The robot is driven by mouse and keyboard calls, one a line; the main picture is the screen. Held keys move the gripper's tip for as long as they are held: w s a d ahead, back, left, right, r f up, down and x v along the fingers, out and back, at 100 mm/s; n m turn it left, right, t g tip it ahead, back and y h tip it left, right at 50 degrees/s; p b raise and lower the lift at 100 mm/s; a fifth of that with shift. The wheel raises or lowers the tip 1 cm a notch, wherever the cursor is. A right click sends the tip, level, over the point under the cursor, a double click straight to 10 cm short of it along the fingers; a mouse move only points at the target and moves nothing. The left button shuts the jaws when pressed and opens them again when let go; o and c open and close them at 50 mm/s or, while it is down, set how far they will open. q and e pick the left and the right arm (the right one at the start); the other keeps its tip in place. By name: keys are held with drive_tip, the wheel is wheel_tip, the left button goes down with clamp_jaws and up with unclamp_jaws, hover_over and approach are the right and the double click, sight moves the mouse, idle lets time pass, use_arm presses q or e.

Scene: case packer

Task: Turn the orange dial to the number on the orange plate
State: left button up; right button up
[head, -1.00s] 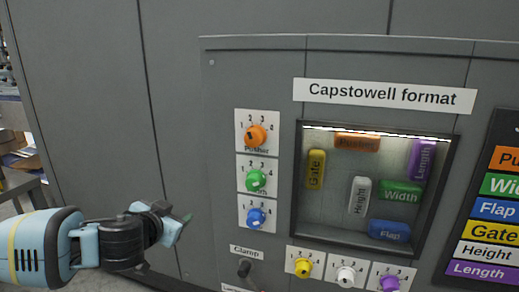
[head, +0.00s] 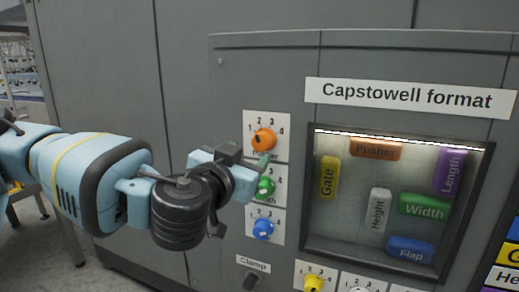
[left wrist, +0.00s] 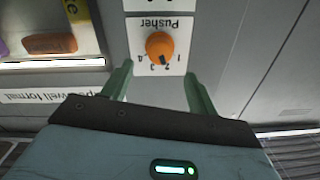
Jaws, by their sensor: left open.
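The orange dial (head: 264,140) sits on a white plate marked 1 to 4 and "Pusher", top of a column of dials. It shows upside down in the left wrist view (left wrist: 159,46); its dark mark faces the numbers, seemingly near 2 or 3, though I cannot tell which. My left gripper (head: 252,158) is open just in front of the dial's lower edge. In the left wrist view its two fingers (left wrist: 158,88) stand apart, short of the dial and either side of it. An orange block lettered "Pusher" (head: 375,150) lies behind the window; I can read no number on it.
A green dial (head: 265,187) and a blue dial (head: 263,229) sit below, close to my gripper. The clamp knob (head: 250,280) and a yellow dial (head: 313,284) are lower. The framed window (head: 310,190) is to the right; plain grey panel lies left.

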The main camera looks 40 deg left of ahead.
sight(260, 143)
use_arm(q)
drive_tip(key=x, duration=0.6)
drive_tip(key=shift+w+a, duration=0.15)
drive_tip(key=shift+w, duration=0.25)
use_arm(e)
drive_tip(key=shift+w+a+f, duration=0.15)
drive_tip(key=shift+w+f, duration=0.05)
drive_tip(key=shift+w, duration=0.05)
drive_tip(key=shift+s, duration=0.1)
